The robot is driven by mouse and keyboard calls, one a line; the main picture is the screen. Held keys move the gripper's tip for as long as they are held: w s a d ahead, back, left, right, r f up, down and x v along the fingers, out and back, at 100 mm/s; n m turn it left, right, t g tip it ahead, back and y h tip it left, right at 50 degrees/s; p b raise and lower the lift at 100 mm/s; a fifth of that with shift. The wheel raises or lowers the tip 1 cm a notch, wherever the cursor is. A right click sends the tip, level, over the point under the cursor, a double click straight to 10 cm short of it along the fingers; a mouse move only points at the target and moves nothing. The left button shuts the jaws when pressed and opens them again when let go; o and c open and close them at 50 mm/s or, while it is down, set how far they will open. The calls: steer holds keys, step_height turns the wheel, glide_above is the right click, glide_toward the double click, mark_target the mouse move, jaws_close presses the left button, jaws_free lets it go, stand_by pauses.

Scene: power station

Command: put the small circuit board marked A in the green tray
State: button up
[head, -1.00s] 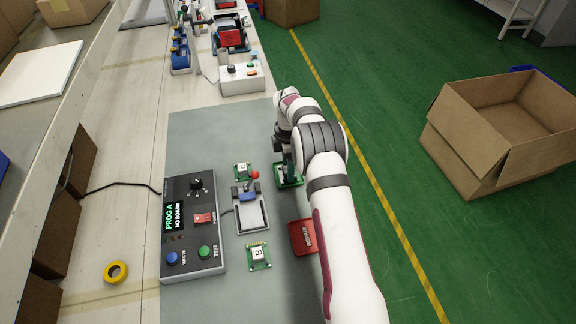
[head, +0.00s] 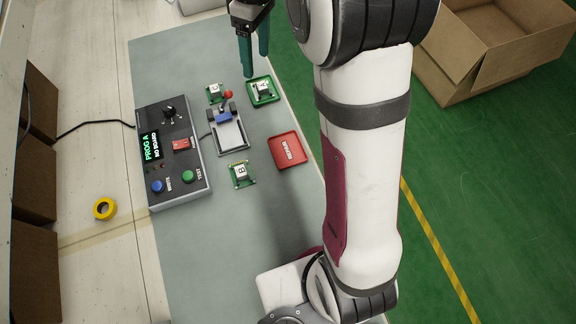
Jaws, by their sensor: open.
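The small circuit board marked A (head: 263,87) lies in the green tray (head: 266,102) at the upper middle of the head view. The board is green with a white labelled block. My gripper (head: 254,70) points down above and just behind the tray, apart from the board. Its two teal fingers are open with nothing seen between them.
A red tray marked REPAIR (head: 287,150) sits in front of the green tray. Board B (head: 240,174) and another small board (head: 214,92) lie near the fixture (head: 229,132). A control box (head: 173,150) reads PROG A, NO BOARD. The mat's front is clear.

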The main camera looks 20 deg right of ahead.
steer(key=s+a+f+m, duration=0.1)
steer(key=s+m, duration=0.6)
steer(key=s, duration=0.7)
steer(key=s+a+f+m+y, duration=0.1)
steer(key=s+a+m, duration=0.2)
steer(key=s+m, duration=0.4)
steer(key=s, duration=0.7)
steer(key=shift+s+f+m, duration=0.15)
steer(key=shift+s+m, duration=0.15)
steer(key=shift+m, duration=0.1)
